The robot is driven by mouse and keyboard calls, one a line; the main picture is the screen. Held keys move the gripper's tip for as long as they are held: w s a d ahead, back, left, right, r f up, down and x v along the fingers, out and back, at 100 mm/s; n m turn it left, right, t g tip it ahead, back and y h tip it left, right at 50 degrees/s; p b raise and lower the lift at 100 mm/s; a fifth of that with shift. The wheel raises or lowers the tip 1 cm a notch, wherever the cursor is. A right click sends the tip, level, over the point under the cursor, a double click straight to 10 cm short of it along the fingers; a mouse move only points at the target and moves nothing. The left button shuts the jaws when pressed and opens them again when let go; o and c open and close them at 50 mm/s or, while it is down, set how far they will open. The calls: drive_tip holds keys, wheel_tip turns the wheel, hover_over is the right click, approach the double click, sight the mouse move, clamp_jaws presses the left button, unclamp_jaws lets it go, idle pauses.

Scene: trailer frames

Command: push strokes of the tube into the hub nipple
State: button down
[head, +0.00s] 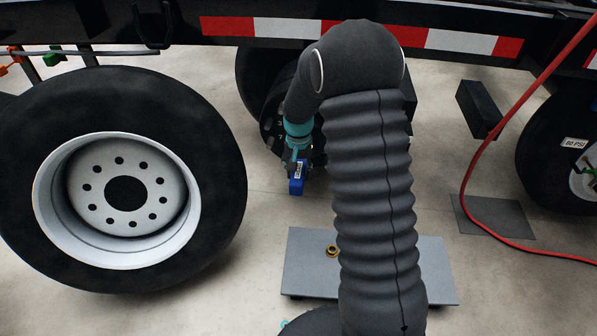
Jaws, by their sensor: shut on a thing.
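My gripper (300,160) is at the bare axle end under the trailer, left of my sleeved arm. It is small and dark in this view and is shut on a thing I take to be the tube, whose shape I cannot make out. A blue piece with a pale label (297,180) hangs at the gripper. The dark hub (270,126) is just behind and left of the gripper, partly covered by my arm. The nipple cannot be made out, nor whether the tube touches it.
A wheel (125,260) with an empty centre hole stands at left. A grey plate (310,280) bearing a brass ring (332,251) lies on the floor. A red hose (464,190) hangs at right beside a black block (480,108) and another tyre (535,150). The striped rail (460,40) runs above.

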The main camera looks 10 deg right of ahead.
drive_tip(key=shift+w+d, duration=0.1)
drive_tip(key=shift+w, duration=0.1)
drive_tip(key=shift+s+a, duration=0.25)
drive_tip(key=shift+s, duration=0.25)
idle(0.6)
drive_tip(key=shift+w+d, duration=0.2)
drive_tip(key=shift+w, duration=0.3)
idle(0.8)
drive_tip(key=shift+s+a, duration=0.25)
drive_tip(key=shift+s, duration=0.35)
idle(0.6)
drive_tip(key=s+a+b, duration=0.1)
drive_tip(key=s+a, duration=0.2)
drive_tip(key=s, duration=0.6)
drive_tip(key=shift+a, duration=0.4)
idle(0.8)
drive_tip(key=shift+f, duration=0.1)
